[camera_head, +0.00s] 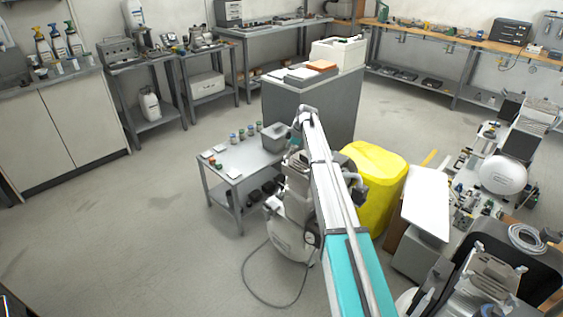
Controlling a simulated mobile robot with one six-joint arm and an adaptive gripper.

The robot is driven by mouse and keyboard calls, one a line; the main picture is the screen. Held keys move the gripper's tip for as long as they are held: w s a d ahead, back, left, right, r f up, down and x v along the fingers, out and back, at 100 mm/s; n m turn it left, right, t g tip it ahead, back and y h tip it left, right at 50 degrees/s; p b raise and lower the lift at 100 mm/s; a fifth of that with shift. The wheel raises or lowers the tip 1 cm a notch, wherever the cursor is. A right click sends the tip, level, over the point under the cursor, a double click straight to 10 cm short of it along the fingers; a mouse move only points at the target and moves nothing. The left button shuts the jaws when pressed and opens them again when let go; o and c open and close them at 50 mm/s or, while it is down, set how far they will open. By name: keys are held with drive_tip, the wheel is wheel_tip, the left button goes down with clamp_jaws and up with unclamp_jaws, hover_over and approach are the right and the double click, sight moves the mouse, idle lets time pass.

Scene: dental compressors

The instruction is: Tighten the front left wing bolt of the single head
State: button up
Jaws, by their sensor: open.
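A pale grey compressor (284,232) stands on the floor mid-view, beside the low table. My arm covers its right side, and I cannot tell for certain that it carries the single head. Its upper part (297,184) shows left of my arm. The front left wing bolt is too small to make out. My gripper (361,196) appears as a small dark shape right of my arm, in front of the yellow cover. It is apart from the compressor in the picture and seems empty. Its jaws are open, though its fingers are hardly distinguishable.
A low grey table (225,177) with jars and a grey bin (274,137) stands left of the compressor. A yellow covered block (378,170) and white panel (427,202) stand right. A dark hose (247,284) loops on the floor. The left floor is clear.

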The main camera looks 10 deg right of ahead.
drive_tip(key=shift+b+x, duration=0.95)
drive_tip(key=shift+x, duration=0.4)
drive_tip(key=shift+c, duration=0.2)
